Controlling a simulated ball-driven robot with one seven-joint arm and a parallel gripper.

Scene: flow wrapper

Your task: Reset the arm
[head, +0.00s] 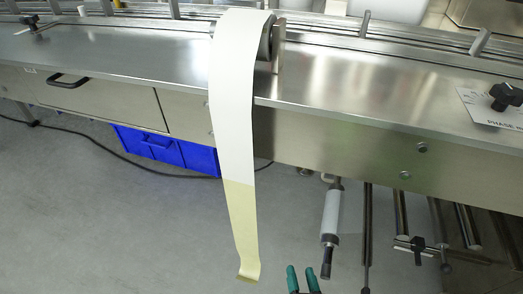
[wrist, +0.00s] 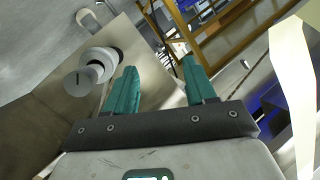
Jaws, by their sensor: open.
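My gripper (head: 303,281) shows at the bottom edge of the head view, with only its teal fingertips in frame. In the wrist view my gripper (wrist: 158,85) has its two teal fingers spread apart with nothing between them. In the head view it is in front of the machine, right of the lower end of a hanging paper strip (head: 240,200), and apart from it. The rest of my arm is out of the head view.
The strip hangs from a roller over the steel machine top (head: 130,55). A white roller (head: 331,215) and metal rods hang below the machine at right. A blue crate (head: 160,148) is underneath. The grey floor (head: 90,230) at front left is clear.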

